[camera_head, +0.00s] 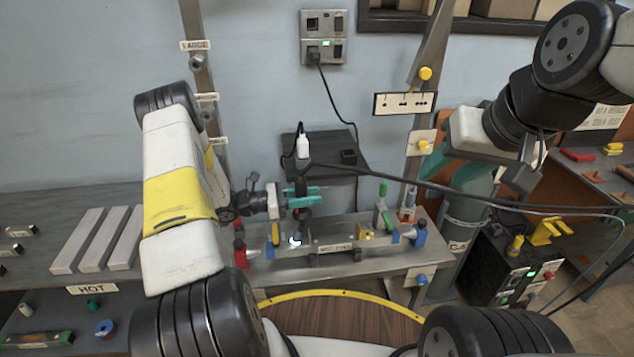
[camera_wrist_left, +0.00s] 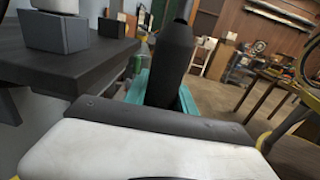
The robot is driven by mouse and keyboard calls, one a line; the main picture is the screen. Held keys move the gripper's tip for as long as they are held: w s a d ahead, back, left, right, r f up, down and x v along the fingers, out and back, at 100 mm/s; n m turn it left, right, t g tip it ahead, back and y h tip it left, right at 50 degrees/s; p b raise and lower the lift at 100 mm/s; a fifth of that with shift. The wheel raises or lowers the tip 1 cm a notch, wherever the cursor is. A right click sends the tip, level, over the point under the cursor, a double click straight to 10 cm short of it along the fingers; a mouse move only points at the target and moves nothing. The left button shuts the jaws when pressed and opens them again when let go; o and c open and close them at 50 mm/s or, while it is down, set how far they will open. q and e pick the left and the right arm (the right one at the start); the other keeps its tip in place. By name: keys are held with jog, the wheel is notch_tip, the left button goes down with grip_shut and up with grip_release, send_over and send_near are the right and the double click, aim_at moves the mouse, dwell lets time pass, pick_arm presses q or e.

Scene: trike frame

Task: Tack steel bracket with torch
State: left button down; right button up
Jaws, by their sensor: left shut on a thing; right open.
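My left gripper (camera_head: 302,194) has teal fingers shut on the black torch (camera_head: 304,214) above the left part of the bench fixture. The torch points down, and a small bright white glow shows at its lower end. In the left wrist view the torch body (camera_wrist_left: 175,62) stands between the teal fingers (camera_wrist_left: 140,88). The labelled metal fixture (camera_head: 335,248) lies along the bench. The steel bracket cannot be told apart clearly from the fixture parts near the glow. My right gripper (camera_head: 446,154) is open and empty, raised at the right, away from the fixture.
Coloured clamps stand on the fixture, including a green-handled one (camera_head: 383,195) and a blue one (camera_head: 420,232). A dark cable crosses from the torch to the right. A teal gas cylinder (camera_head: 472,195) and a welding machine (camera_head: 515,265) stand right. Metal bars (camera_head: 95,240) lie left.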

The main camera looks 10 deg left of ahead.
pick_arm(q)
notch_tip(320, 180, up, 7)
dwell(1.0)
dwell(0.4)
